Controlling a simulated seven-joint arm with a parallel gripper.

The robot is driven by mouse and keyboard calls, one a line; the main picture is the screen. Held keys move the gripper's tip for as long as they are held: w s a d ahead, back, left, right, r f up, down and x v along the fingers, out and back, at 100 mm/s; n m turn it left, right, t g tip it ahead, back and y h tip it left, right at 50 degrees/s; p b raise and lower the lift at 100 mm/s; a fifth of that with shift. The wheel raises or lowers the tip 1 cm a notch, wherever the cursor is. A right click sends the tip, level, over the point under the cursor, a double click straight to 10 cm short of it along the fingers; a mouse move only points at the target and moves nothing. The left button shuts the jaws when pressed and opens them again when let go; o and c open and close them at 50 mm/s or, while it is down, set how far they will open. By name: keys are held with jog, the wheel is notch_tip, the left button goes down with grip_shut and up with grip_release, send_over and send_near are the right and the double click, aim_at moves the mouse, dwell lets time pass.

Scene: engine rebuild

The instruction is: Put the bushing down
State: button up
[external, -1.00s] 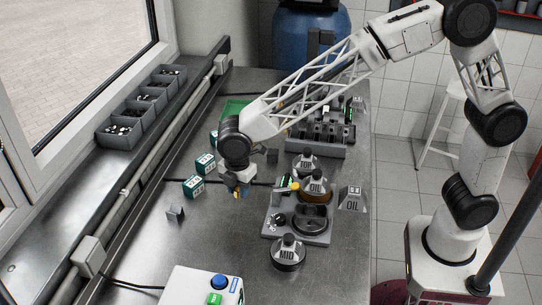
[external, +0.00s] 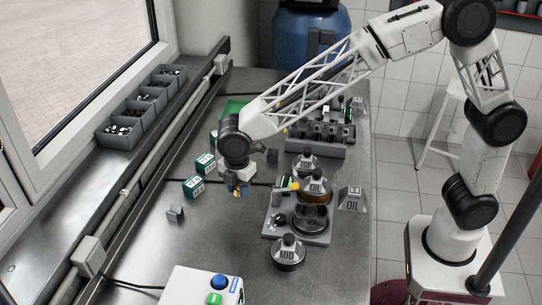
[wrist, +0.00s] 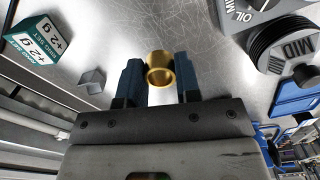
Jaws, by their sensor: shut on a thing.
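The brass bushing (wrist: 160,70) is a gold-coloured ring held between the two blue fingertips of my gripper (wrist: 159,80) in the wrist view. The bushing's open end faces the camera. In the external view my gripper (external: 238,191) points down over the metal bench, left of the grey fixture with the oil can. Whether the bushing touches the bench or hangs just above it, I cannot tell.
A small grey block (external: 175,213) and green-white ring set boxes (external: 194,187) stand to the left. The grey fixture (external: 272,232) and the MID container (external: 288,256) stand to the right. Bare bench (external: 215,240) lies in front of my gripper.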

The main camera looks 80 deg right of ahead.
jog(key=shift+m, duration=0.7)
jog(key=w+d+f, duration=0.1)
jog(key=d, duration=1.2)
jog(key=w+d+f, duration=0.1)
jog(key=w+d, duration=0.1)
jog(key=d, duration=1.1)
jog(key=w+d+f, duration=0.1)
jog(key=d, duration=1.2)
jog(key=shift+w+d+f, duration=0.1)
jog(key=shift+w, duration=0.15)
jog(key=s+d, duration=0.1)
jog(key=d, duration=0.3)
jog(key=s+d, duration=0.1)
jog(key=d, duration=0.3)
jog(key=d+f, duration=0.1)
jog(key=d, duration=0.3)
jog(key=shift+s+d, duration=0.2)
jog(key=shift+s, duration=0.2)
jog(key=shift+w, duration=0.1)
send_over(238, 106)
jog(key=s+a, duration=0.2)
jog(key=a, duration=0.3)
jog(key=shift+w+d+f, duration=0.15)
jog(key=shift+w+f, duration=0.1)
jog(key=shift+f, duration=0.5)
jog(key=shift+f, duration=1.75)
jog(key=shift+f, duration=0.1)
